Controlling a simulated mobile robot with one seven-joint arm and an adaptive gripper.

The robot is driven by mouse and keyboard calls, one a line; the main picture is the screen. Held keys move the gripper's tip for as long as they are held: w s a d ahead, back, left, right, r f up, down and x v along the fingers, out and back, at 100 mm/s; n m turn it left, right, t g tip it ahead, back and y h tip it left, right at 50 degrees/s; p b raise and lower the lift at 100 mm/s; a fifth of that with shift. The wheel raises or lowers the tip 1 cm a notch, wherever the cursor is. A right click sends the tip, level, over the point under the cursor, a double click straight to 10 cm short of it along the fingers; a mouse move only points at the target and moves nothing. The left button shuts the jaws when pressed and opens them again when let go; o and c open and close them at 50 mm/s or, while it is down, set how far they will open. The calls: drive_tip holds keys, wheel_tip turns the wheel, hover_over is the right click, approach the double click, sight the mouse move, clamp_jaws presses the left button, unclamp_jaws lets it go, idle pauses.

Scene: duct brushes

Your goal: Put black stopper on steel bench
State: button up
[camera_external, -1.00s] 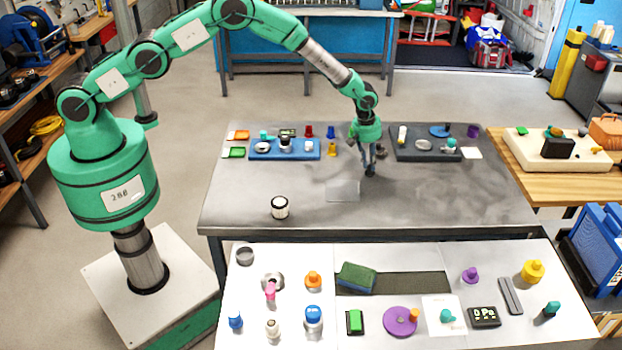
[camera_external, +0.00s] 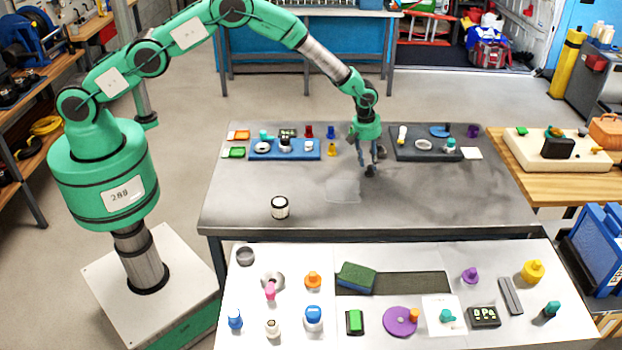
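My gripper (camera_external: 370,160) is low over the middle of the steel bench (camera_external: 300,190), between the blue tray and the dark tray. Its fingers look spread apart. A small dark shape (camera_external: 370,171) shows at the fingertips, close to the bench top. It may be the black stopper or a dark fingertip; it is too small to tell, and so is whether it touches the bench. No other thing in view is clearly the black stopper.
A blue tray (camera_external: 314,155) with small parts lies left of my gripper, and a dark tray (camera_external: 400,155) lies right. The white front table (camera_external: 400,275) holds several caps and brushes. The bench's right front is clear.

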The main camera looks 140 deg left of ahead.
wheel_tip(320, 180, up, 11)
drive_tip(key=s+d, duration=0.1)
drive_tip(key=shift+d, duration=0.3)
idle(0.8)
idle(0.4)
